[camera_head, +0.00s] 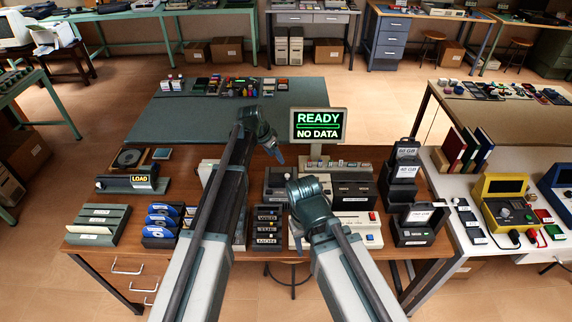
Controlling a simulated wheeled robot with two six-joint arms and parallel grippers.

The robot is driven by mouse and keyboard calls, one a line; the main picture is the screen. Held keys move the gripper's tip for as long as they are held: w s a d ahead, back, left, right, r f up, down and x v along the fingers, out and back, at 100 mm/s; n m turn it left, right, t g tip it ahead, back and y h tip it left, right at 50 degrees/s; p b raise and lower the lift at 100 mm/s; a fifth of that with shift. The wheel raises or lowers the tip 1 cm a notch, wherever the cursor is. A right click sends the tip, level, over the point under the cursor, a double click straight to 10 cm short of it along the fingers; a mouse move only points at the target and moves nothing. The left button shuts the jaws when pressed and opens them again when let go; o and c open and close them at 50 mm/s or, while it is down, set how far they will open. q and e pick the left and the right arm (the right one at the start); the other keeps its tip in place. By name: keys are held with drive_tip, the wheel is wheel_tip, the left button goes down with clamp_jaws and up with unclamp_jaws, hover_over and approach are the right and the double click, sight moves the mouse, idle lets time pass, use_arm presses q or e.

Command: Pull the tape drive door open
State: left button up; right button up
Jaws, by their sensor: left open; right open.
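Several dark-fronted drive units stand mid-desk under the monitor. The right one (352,188) has a black front and a light lower panel; the left one (279,180) is partly covered by my arms. I cannot tell for sure which is the tape drive, and no door is clearly seen standing open. My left gripper (278,153) is open and empty, above the back of the desk, left of the monitor. My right gripper (290,180) is open and empty, in front of the drive units. Its wrist hides part of them. I see no contact clearly.
The monitor (318,125) reads READY, NO DATA. A LOAD unit (128,184), disc sleeves (160,226) and a dark rack (267,225) stand at left and centre. Cartridges labelled 60 GB (405,170) and an open case (415,234) stand right. The green mat (190,120) behind has bare areas.

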sight(287, 175)
use_arm(q)
drive_tip(key=shift+s+f, duration=0.1)
drive_tip(key=shift+s, duration=0.05)
drive_tip(key=b+x, duration=1.3)
drive_tip(key=shift+d+f, duration=0.1)
drive_tip(key=shift+f, duration=0.2)
clamp_jaws()
idle(1.1)
